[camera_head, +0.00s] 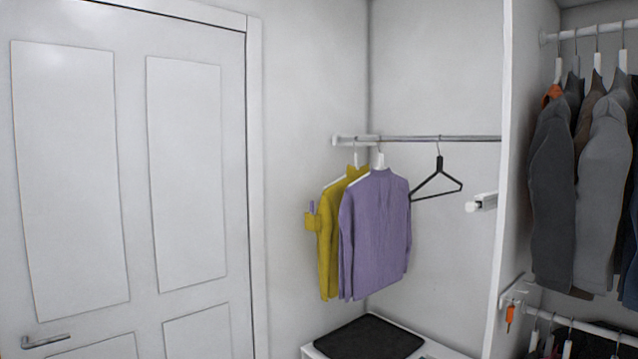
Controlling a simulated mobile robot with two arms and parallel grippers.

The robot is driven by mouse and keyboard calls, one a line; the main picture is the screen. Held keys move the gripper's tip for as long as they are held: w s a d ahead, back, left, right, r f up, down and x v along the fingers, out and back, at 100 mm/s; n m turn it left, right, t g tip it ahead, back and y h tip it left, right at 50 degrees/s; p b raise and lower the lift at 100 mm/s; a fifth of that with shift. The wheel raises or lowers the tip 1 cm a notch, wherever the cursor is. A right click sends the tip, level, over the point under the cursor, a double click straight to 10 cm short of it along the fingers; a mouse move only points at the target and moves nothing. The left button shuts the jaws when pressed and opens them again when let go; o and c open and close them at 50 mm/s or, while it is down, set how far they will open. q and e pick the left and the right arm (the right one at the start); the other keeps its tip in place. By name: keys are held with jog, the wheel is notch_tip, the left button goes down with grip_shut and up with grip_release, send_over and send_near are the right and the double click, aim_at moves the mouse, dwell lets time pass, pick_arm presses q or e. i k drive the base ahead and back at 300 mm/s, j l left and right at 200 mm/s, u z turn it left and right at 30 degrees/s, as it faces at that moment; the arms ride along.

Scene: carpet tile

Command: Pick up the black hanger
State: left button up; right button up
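The black hanger (437,184) hangs empty from a metal rail (460,138) in an open closet bay, to the right of two shirts. Its hook is over the rail and its triangular frame hangs free against the white wall. No gripper shows clearly in the head view.
A purple shirt (375,235) and a yellow shirt (328,240) hang left of the hanger. A short white rod end (482,203) juts out at the right. Jackets (603,170) hang beyond a white divider (505,180). A dark mat (368,338) lies below. A white door (130,190) stands at left.

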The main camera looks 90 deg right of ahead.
aim_at(440, 169)
jog(key=z, duration=3.6)
